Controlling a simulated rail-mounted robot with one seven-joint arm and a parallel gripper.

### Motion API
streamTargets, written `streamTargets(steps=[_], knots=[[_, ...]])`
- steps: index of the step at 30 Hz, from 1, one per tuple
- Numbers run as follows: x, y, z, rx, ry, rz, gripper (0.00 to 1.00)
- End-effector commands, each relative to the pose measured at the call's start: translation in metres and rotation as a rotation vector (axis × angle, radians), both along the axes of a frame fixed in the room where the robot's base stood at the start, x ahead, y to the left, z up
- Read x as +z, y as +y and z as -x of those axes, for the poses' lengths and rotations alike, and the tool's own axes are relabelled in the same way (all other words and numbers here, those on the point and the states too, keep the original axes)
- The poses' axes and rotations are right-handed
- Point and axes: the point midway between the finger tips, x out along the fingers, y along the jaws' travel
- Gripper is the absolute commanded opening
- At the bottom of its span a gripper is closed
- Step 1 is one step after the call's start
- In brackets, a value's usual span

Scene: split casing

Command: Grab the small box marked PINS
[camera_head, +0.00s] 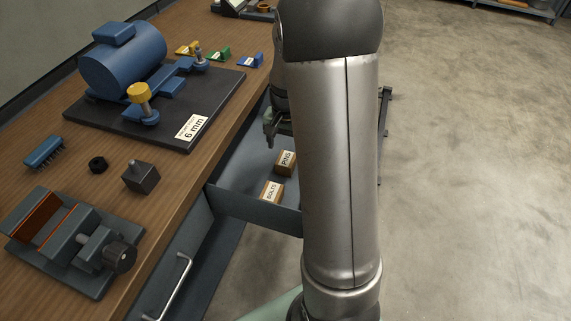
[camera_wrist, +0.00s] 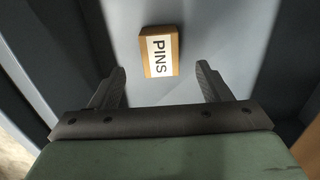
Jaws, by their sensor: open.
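The small box marked PINS (camera_head: 286,162) is brown with a white label and lies in the open drawer. In the wrist view the PINS box (camera_wrist: 160,52) is just beyond my fingertips, near the middle of the gap. My gripper (camera_wrist: 160,82) is open and empty, with one finger on each side of that gap. In the head view my gripper (camera_head: 270,128) shows only partly beside my arm, above the drawer. A second brown box, marked BOLTS (camera_head: 271,191), lies in front of the PINS box.
The grey drawer (camera_head: 256,207) has raised walls around the boxes. The wooden bench (camera_head: 170,220) on the left carries a blue motor on a dark plate (camera_head: 215,105), a vise (camera_head: 75,245), a nut, a dark block and coloured labelled blocks. Another drawer with a handle (camera_head: 178,285) is closer.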

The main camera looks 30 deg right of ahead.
Motion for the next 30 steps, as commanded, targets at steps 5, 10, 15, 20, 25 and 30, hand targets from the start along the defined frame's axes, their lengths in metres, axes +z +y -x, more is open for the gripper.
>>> streamTargets(steps=[5,10,15,20,25,30], knots=[[-0.018,0.0,0.0,0.0,0.001,-0.001,0.71],[-0.031,0.004,0.004,0.001,0.003,-0.002,0.71],[-0.057,0.01,0.011,-0.001,0.004,-0.002,0.71],[-0.071,0.01,0.01,0.0,0.001,-0.001,0.71],[-0.071,0.01,0.009,0.0,-0.001,-0.001,0.71],[-0.071,0.01,0.009,0.0,-0.001,-0.001,0.43]])
